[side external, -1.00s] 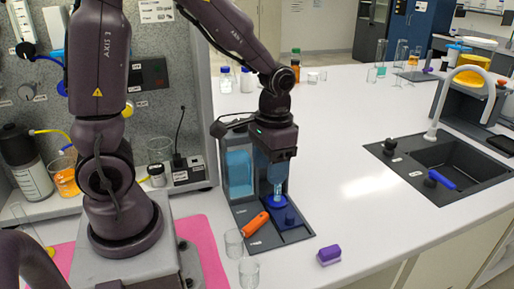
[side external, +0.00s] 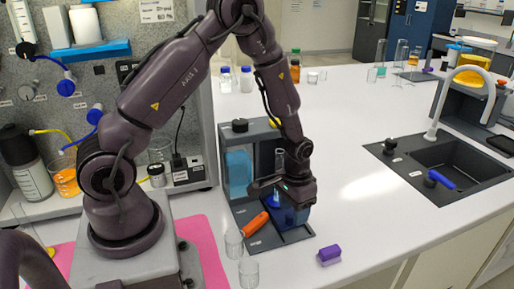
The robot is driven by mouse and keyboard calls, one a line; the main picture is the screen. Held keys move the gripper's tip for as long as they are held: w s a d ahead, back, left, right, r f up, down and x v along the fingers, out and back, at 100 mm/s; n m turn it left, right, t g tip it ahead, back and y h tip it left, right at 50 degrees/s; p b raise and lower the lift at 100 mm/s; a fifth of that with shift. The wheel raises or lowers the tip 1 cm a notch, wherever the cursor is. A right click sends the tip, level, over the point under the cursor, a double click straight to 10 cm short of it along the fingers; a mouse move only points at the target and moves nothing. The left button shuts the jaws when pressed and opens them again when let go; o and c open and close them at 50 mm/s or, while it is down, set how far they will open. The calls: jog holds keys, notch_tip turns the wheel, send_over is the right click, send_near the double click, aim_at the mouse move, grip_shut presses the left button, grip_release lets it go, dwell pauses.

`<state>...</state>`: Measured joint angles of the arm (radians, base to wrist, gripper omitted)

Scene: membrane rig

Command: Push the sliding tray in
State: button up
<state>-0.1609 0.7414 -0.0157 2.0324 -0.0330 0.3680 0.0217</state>
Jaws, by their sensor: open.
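The membrane rig (side external: 236,153) is a dark grey frame with a pale blue tank on its left and a flat base. The blue sliding tray (side external: 292,217) sits low at the rig's right side, above the base. My gripper (side external: 277,199) is at the front of the rig, close over the tray and partly covering it. It is open, with nothing seen held. Its fingertips are hard to make out against the tray, so I cannot tell whether they touch it. An orange handle (side external: 253,223) lies on the base, left of the tray.
Two clear beakers (side external: 248,272) stand at the rig's front left. A purple block (side external: 329,253) lies on the white bench at the front right. The sink (side external: 445,165) is farther right. The bench between rig and sink is clear.

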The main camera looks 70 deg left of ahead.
aim_at(292, 216)
jog(key=f, duration=0.3)
jog(key=shift+a+f, duration=0.15)
jog(key=shift+a, duration=0.25)
jog(key=a, duration=0.8)
jog(key=shift+a, duration=0.35)
jog(key=d, duration=1)
notch_tip(292, 216, up, 14)
jog(key=f, duration=0.1)
jog(key=s+d+r+m+t, duration=0.1)
jog(key=s+d+r, duration=0.2)
jog(key=s+r, duration=0.8)
jog(key=shift+d+r, duration=0.35)
